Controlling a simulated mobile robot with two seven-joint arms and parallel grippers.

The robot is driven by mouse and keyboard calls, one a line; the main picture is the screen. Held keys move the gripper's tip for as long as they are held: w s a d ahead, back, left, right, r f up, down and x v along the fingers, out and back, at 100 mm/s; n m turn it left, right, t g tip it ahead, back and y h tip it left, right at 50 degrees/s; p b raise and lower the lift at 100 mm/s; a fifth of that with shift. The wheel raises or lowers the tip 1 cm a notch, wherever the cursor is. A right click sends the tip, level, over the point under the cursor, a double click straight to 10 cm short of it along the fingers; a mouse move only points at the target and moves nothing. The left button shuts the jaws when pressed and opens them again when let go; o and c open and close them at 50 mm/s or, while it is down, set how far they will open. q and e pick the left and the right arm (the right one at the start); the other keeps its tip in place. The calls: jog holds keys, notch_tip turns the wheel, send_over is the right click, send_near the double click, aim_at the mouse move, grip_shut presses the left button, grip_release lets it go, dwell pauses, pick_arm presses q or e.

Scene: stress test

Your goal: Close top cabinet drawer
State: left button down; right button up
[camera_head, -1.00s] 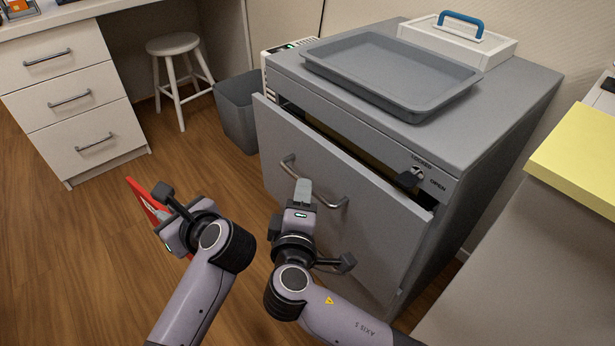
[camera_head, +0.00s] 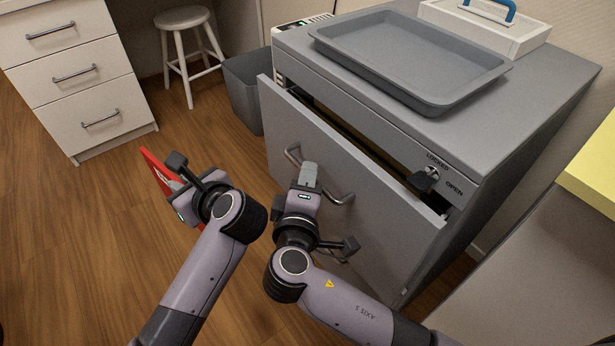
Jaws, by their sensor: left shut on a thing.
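The grey cabinet (camera_head: 500,140) has its top drawer (camera_head: 350,215) partly open. The drawer front stands out from the body and a dark gap shows along its top edge. A curved metal handle (camera_head: 341,197) is on the front. My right gripper (camera_head: 309,175) is at the handle, its light grey fingertips together and pointing at the drawer front. They cover the handle's middle; whether they touch it is unclear. My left gripper (camera_head: 176,184) is left of the drawer, shut on a flat red object (camera_head: 157,170), partly hidden by the gripper.
A grey tray (camera_head: 410,60) and a white box with a blue handle (camera_head: 485,28) stand on the cabinet. A black latch (camera_head: 424,179) is beside the LOCKED and OPEN labels. A grey bin (camera_head: 245,90) and white stool (camera_head: 187,45) are behind.

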aim_at(328, 170)
grip_shut()
pick_arm(q)
jog(key=shift+r+p, duration=0.55)
jog(key=shift+r, duration=0.05)
pick_arm(e)
jog(key=shift+w+d, duration=0.75)
jog(key=shift+d, duration=0.3)
jog(key=shift+w+d, duration=0.75)
jog(key=shift+d, duration=0.25)
jog(key=shift+o, duration=2.2)
grip_release()
